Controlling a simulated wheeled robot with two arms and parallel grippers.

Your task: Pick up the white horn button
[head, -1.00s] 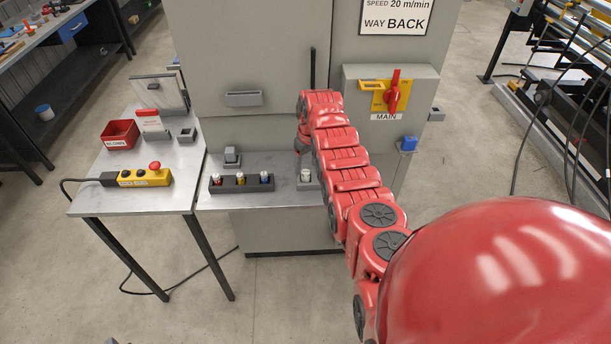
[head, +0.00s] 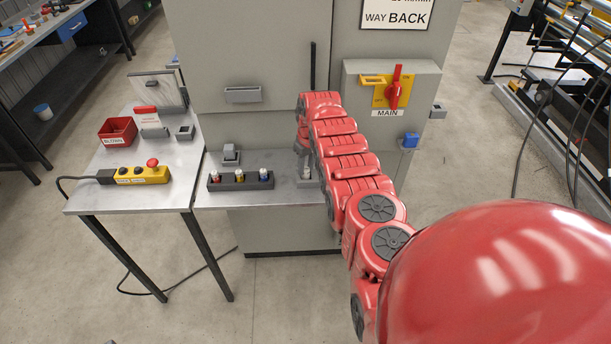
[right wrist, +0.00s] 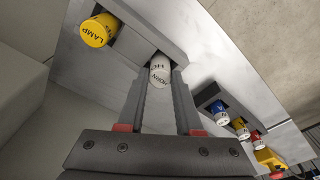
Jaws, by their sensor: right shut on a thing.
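The white horn button (right wrist: 160,70), a small cylinder with dark lettering, sits between the fingertips of my right gripper (right wrist: 160,78) in the right wrist view. The gripper is shut on it. The button is at a notch in a grey holder; I cannot tell whether it is clear of it. In the head view my right gripper (head: 305,170) points down at the right end of the steel shelf, and the button is mostly hidden there. My left gripper is not in view.
A yellow lamp button (right wrist: 98,30) is in the holder beside the horn button. A dark rack (head: 240,180) with red, yellow and blue buttons stands left on the shelf. The grey cabinet (head: 250,60) rises behind. A yellow control box (head: 140,175) lies on the left table.

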